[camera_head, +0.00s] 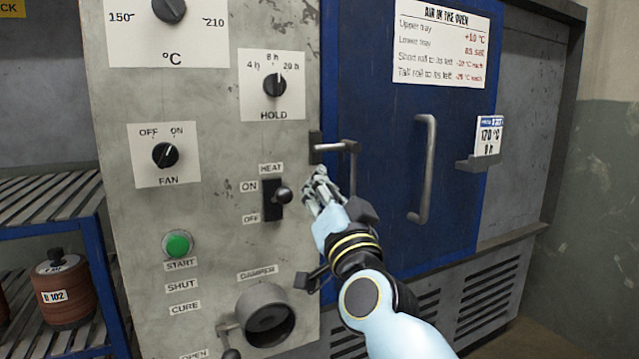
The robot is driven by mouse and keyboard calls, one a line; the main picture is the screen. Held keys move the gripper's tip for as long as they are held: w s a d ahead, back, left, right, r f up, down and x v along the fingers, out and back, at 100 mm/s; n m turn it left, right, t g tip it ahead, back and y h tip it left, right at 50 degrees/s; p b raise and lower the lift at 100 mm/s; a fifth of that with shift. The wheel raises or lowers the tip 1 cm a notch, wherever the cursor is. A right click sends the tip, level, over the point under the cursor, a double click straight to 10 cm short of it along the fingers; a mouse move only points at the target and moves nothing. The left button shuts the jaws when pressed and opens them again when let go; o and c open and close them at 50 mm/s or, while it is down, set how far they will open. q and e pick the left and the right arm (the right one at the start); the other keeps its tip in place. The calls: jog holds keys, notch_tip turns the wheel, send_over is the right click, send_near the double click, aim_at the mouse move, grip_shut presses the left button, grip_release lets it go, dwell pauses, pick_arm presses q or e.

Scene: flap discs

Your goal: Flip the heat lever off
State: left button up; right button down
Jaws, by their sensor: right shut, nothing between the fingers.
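The heat lever (283,195) is a dark knob standing out from a black slot (272,212) on the grey control panel. The HEAT label is above it, ON at its upper left and OFF at its lower left. The knob shows at the slot's upper part, nearer the height of ON, though the slanted view makes its exact setting hard to judge. My right gripper (318,182) is shut and empty, just right of the lever and apart from it in the picture. It overlaps the blue door's edge. My left gripper is not in view.
Right of the lever are a door latch handle (352,165) and a tall door handle (426,170). The fan knob (165,155), hold knob (274,85), green start button (177,244) and damper pipe (265,315) surround the lever. A rack (50,213) stands at left.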

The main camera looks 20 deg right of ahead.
aim_at(279, 199)
pick_arm(q)
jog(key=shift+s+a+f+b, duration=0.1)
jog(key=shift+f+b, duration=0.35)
jog(key=shift+b, duration=0.15)
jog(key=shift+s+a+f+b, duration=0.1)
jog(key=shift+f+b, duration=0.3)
jog(key=shift+b, duration=0.2)
pick_arm(e)
jog(key=w+a+f, duration=0.1)
jog(key=w, duration=0.5)
jog(key=shift+w, duration=0.3)
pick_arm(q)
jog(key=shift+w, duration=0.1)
